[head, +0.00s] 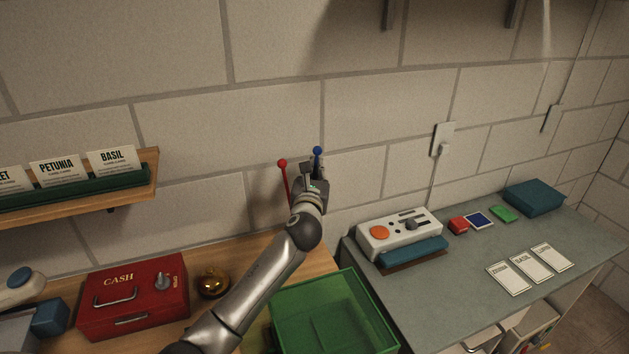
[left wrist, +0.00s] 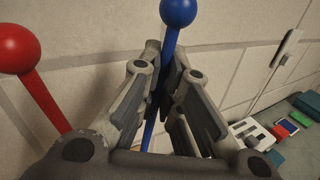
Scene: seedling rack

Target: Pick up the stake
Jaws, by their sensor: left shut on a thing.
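A blue stake (head: 318,152) with a round ball top stands up at the wall in the head view. My left gripper (head: 312,172) is shut on the blue stake below its ball. In the left wrist view the fingers (left wrist: 166,72) close around the shaft of the blue stake (left wrist: 178,13). A red stake (head: 283,172) with a ball top stands just left of the gripper, apart from it; it also shows in the left wrist view (left wrist: 18,50). The lower ends of both stakes are hidden behind my arm. My right gripper is not in view.
A green tray (head: 280,331) lies on the wooden bench right of my forearm. A red cash box (head: 133,297) and a gold bell (head: 213,284) are on the left. A control box (head: 400,232) stands on the grey counter at right. A card shelf (head: 140,185) juts from the wall.

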